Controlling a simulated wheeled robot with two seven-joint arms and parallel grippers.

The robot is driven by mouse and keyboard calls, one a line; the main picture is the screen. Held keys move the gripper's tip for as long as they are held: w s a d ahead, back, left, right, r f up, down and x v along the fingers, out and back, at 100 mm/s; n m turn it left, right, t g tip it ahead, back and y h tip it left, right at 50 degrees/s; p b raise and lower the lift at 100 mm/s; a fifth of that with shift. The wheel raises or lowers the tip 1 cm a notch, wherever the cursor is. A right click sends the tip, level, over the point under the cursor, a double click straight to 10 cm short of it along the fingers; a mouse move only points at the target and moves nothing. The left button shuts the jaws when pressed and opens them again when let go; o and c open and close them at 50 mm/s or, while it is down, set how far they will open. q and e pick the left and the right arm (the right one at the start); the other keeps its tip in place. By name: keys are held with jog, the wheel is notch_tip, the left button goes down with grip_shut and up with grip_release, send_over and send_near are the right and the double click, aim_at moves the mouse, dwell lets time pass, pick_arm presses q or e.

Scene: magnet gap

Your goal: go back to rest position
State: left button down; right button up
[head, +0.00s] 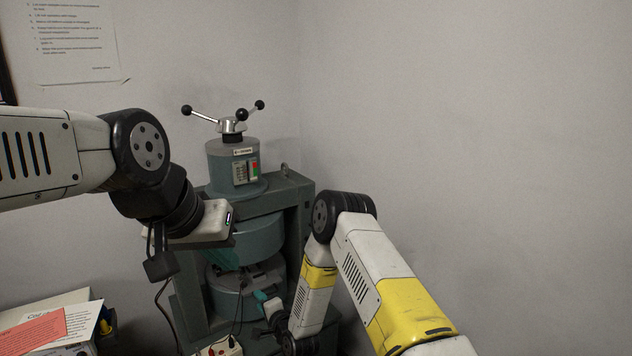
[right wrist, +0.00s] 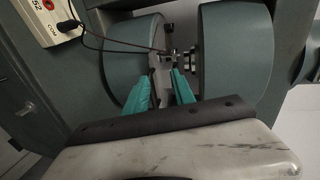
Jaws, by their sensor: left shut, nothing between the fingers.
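My left gripper (head: 215,220) is in front of the magnet's upper part in the head view. Its pale hand shows, its fingers are mostly hidden, and it is shut with nothing held. My right gripper (head: 262,297) is lower, at the magnet gap, with a teal finger showing. In the right wrist view its two teal fingers (right wrist: 164,85) are spread apart, with their tips at the gap. The grey-green electromagnet (head: 262,235) stands against the wall. A small metal probe piece (right wrist: 168,58) with a thin brown cable is in the gap just beyond the fingertips, apparently not gripped.
The magnet's top has a handle with black knobs (head: 232,125). A white meter box (head: 222,347) stands low in front of the magnet; it also shows in the right wrist view (right wrist: 52,20). Papers (head: 45,325) lie at lower left. Cables hang nearby. The right side is bare wall.

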jog(key=w+d+r+n+g+h, duration=0.1)
jog(key=w+d+r+n, duration=0.1)
jog(key=d+r, duration=0.65)
jog(key=w+d+r+n+g+h, duration=0.1)
jog(key=w+d+r+n+h, duration=0.15)
jog(key=r, duration=1.05)
jog(key=s+d+r+n+g+h, duration=0.1)
jog(key=s+d+r+n, duration=0.2)
jog(key=s+d+r, duration=0.7)
jog(key=s+d+r+n+g, duration=0.1)
jog(key=s+d+r, duration=0.1)
jog(key=s, duration=0.6)
jog(key=s+d+r+n+g+h, duration=0.1)
jog(key=s+d+r, duration=0.2)
jog(key=s, duration=0.6)
jog(key=s+d+r+n+g, duration=0.1)
jog(key=s+d+r, duration=0.1)
jog(key=s+d, duration=0.3)
jog(key=s, duration=0.4)
jog(key=shift+r+h, duration=0.35)
